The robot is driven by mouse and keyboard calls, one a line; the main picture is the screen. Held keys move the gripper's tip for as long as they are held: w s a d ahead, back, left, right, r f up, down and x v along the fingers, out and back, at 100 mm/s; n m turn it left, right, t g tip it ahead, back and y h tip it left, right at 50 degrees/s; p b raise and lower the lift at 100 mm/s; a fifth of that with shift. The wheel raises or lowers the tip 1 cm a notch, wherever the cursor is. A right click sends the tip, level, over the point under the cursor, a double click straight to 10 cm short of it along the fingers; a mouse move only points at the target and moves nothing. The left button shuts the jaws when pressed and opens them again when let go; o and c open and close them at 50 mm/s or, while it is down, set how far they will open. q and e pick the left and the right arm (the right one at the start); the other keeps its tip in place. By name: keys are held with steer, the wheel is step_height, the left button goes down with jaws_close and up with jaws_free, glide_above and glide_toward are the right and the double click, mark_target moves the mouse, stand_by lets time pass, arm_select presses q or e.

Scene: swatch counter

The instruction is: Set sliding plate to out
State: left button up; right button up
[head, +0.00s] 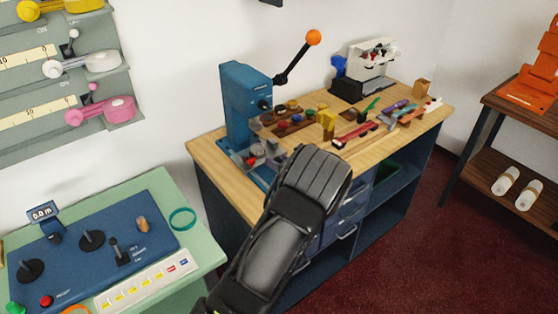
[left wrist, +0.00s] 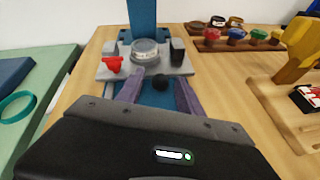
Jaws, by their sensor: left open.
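The sliding plate is a grey plate (left wrist: 118,72) at the foot of a blue press (head: 243,105) on the wooden bench. It carries a round silver disc (left wrist: 146,50), a red knob (left wrist: 112,65) and a black block (left wrist: 177,51). A black ball knob (left wrist: 160,83) sits at its near side, over the blue base. My left gripper (left wrist: 158,90) is open, its two purplish fingers on either side of the black knob with gaps visible. In the head view my left wrist hides the fingers and part of the press base. My right gripper is not in view.
A press lever with an orange ball (head: 313,37) rises to the right. A rack of coloured knobs (head: 287,120), a yellow piece (head: 326,122) and small tools lie right of the press. A green console (head: 200,235) with a teal ring (head: 182,218) stands left.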

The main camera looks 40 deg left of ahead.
arm_select(q)
jaws_close()
stand_by(0.5)
stand_by(1.0)
